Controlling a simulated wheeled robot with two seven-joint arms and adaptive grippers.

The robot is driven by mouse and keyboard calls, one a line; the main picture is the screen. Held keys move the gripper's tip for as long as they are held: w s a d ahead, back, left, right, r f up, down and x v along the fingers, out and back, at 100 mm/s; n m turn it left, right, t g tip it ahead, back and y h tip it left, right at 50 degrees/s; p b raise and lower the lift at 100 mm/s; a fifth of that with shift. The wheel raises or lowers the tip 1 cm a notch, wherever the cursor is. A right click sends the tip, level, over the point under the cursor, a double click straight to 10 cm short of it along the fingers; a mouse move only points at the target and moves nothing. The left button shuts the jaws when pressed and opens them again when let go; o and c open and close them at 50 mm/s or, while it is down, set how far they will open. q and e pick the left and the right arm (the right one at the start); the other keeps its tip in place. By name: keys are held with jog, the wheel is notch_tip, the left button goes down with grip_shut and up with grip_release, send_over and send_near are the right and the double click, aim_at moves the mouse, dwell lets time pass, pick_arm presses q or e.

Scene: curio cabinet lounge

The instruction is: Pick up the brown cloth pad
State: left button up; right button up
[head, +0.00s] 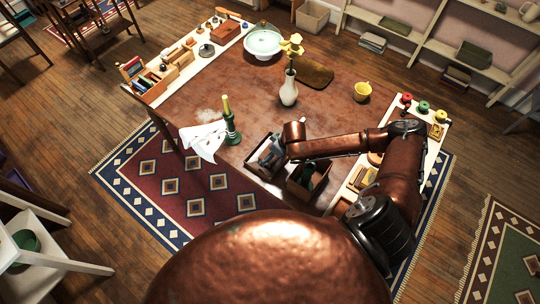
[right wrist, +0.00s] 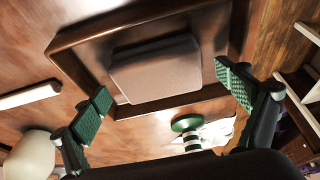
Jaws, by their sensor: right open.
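In the right wrist view, a flat, taupe-brown pad (right wrist: 155,68) with rounded edges lies inside a dark wooden box (right wrist: 88,40). My right gripper (right wrist: 168,98) is open and empty. Its green ribbed fingertips are apart, one on either side of the pad's near end, and I cannot tell whether they touch it. In the head view my right arm reaches over the near edge of the table, above the open box (head: 252,168). The pad is not clear there. My left gripper is not in view.
A green candle holder (head: 232,134) and white cloth (head: 204,140) are left of the box. A second box (head: 308,194) stands at its right. A white vase (head: 289,92), a yellow cup (head: 362,91) and a flat brown piece (head: 316,74) are farther back. The table's middle is clear.

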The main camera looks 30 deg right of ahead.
jog(key=shift+w+a+f, duration=0.1)
jog(key=shift+w+f, duration=0.2)
jog(key=shift+f, duration=0.2)
jog(key=shift+c, duration=0.7)
jog(key=c, duration=1.2)
jog(key=shift+r, duration=0.1)
jog(key=shift+c, duration=0.2)
jog(key=shift+r, duration=0.4)
notch_tip(320, 180, up, 2)
jog(key=shift+r, duration=0.2)
jog(key=s+a+r, duration=0.2)
jog(key=r, duration=0.1)
jog(key=s+a+r+p, duration=0.1)
jog(key=r, duration=0.1)
jog(key=shift+s+a+r, duration=0.1)
jog(key=shift+a+r, duration=0.15)
jog(key=shift+a, duration=0.05)
jog(key=s+a+r, duration=0.4)
jog(key=s+a, duration=0.2)
jog(key=a, duration=0.1)
